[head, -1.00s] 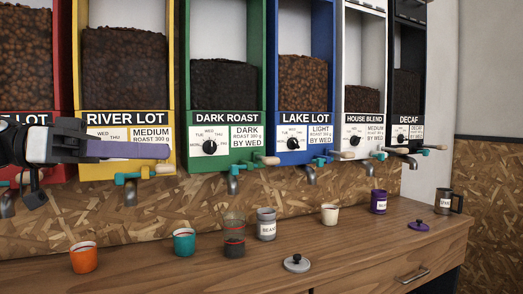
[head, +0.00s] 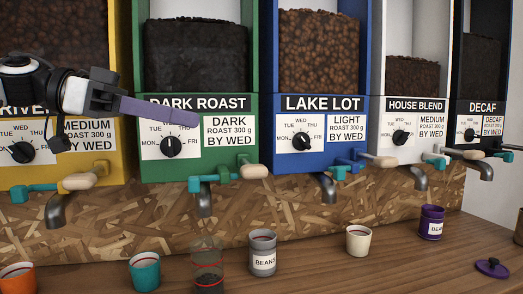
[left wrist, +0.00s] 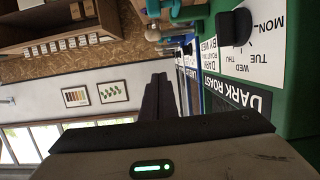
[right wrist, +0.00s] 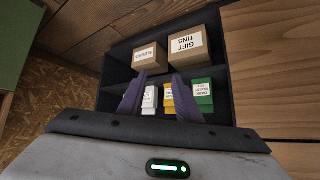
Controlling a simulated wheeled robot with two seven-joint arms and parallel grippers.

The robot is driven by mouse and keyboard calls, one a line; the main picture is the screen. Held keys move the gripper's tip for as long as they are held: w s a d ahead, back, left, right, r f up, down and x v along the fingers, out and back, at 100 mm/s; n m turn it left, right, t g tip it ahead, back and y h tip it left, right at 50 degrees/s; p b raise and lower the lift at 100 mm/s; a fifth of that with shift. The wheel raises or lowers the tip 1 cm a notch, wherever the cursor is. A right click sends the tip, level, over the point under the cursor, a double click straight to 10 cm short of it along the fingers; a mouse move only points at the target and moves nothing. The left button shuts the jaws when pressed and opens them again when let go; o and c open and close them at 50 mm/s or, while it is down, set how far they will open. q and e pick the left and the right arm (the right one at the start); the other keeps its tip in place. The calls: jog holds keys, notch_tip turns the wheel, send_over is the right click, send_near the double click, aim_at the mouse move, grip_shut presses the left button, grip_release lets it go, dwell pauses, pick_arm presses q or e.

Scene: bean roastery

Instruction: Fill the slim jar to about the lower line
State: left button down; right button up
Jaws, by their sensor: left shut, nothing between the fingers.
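The slim jar (head: 207,256) is clear, with red lines around it. It stands upright on the counter, under the DARK ROAST spout (head: 205,205). Dark beans lie in its bottom, up to near the lower line; the exact level is hard to tell. The DARK ROAST tap handle (head: 254,171) is wooden on a teal fitting and points right. My left gripper (head: 194,118) is shut and empty, in front of the DARK ROAST label, above the tap. Its shut fingers (left wrist: 160,92) also show in the left wrist view. My right gripper (right wrist: 160,84) is open and empty, facing a low shelf.
Near the jar stand a grey BEANS tin (head: 263,258), a teal cup (head: 145,272), an orange cup (head: 18,280), a cream cup (head: 359,241) and a purple tin (head: 431,223). A purple lid (head: 492,268) lies at the right. Boxes (right wrist: 186,52) fill the low shelf.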

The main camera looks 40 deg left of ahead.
pick_arm(q)
jog(key=s, duration=0.1)
send_over(249, 167)
jog(key=a, duration=0.2)
notch_tip(249, 167, down, 2)
jog(key=f, duration=0.2)
jog(key=s+f, duration=0.1)
jog(key=f, duration=0.1)
jog(key=shift+f+b, duration=0.1)
jog(key=shift+b, duration=0.2)
pick_arm(e)
jog(key=shift+s+f, duration=0.35)
jog(key=shift+s, duration=0.4)
jog(key=shift+s+f, duration=0.1)
jog(key=shift+s, duration=0.1)
